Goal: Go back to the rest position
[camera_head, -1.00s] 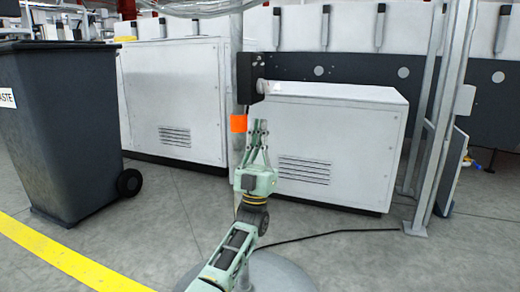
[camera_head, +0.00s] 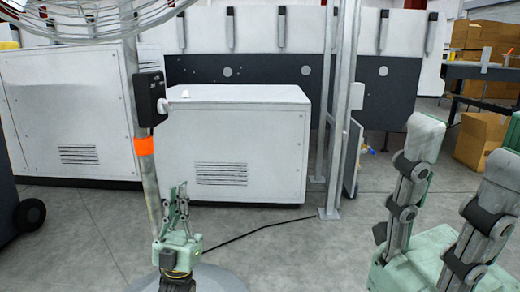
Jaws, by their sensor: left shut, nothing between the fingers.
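My left gripper (camera_head: 178,207) is at the lower left of the head view, in pale green and grey, with its fingers pointing up. It is shut and holds nothing. It appears in front of the lower part of a grey pole (camera_head: 149,185) with an orange band; whether it touches the pole I cannot tell.
The pole carries a black box (camera_head: 150,98) and stands on a round base (camera_head: 215,280). White cabinets (camera_head: 250,150) stand behind. A metal frame (camera_head: 336,150) rises right of centre. A black cable (camera_head: 255,232) crosses the floor. Cardboard boxes (camera_head: 482,140) are far right.

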